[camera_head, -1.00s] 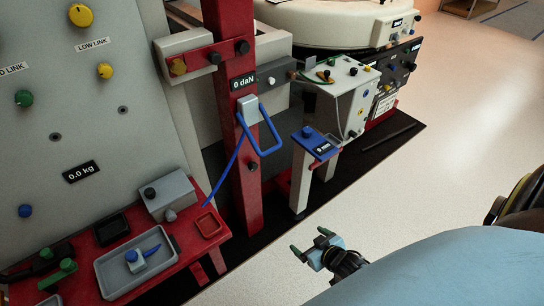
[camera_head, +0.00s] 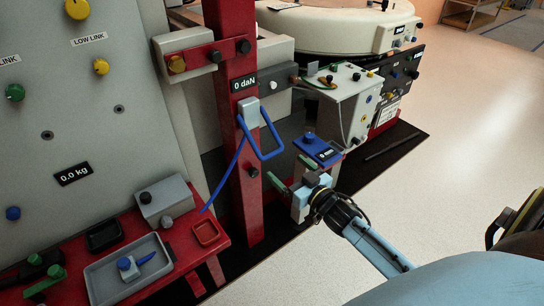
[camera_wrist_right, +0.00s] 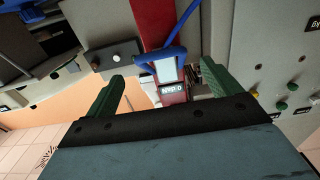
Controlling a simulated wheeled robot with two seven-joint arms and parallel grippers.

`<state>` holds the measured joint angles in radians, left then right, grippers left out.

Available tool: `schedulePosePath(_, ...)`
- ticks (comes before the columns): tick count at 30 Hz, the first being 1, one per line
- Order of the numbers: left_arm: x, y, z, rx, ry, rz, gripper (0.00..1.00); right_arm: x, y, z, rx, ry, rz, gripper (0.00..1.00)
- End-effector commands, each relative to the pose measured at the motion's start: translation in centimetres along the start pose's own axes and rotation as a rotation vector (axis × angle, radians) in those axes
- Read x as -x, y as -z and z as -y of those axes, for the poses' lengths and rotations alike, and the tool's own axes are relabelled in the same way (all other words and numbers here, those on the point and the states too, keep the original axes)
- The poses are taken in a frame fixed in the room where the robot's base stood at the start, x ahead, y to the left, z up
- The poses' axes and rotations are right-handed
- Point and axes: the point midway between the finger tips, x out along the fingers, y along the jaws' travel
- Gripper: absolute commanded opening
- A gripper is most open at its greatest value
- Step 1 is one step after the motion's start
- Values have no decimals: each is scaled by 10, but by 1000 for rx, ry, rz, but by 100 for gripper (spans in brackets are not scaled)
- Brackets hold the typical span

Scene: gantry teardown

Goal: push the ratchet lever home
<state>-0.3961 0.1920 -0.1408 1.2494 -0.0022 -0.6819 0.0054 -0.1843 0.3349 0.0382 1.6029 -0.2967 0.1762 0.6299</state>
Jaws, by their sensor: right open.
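A blue U-shaped lever (camera_head: 268,144) sticks out from a grey block (camera_head: 249,111) on the red post (camera_head: 240,190), with a blue strap hanging down to the left. My right gripper (camera_head: 290,172) is open, below and to the right of the lever, apart from it in the head view. In the right wrist view the open green fingers (camera_wrist_right: 162,72) frame the grey block (camera_wrist_right: 167,70) and the blue lever (camera_wrist_right: 187,20), with nothing between them. My left gripper is not in view.
A blue-topped stand (camera_head: 318,150) is just behind my right gripper. A grey control box (camera_head: 345,105) stands further back. A red bench (camera_head: 185,245) with a grey tray (camera_head: 95,290) is at the lower left. Open floor (camera_head: 470,150) lies to the right.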

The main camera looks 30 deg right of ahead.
Motion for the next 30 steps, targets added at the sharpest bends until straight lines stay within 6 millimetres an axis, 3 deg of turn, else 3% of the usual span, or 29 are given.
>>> schedulePosePath(6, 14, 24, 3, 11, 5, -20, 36, -45, -1, 0, 1, 0, -3, 89)
schedulePosePath(12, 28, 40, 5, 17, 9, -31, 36, -71, -1, 0, 1, 0, 0, 89)
schedulePosePath(26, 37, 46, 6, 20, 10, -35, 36, -83, 0, 0, 1, 0, 1, 89)
schedulePosePath(30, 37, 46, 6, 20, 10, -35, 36, -82, 0, 0, 1, 0, 1, 74)
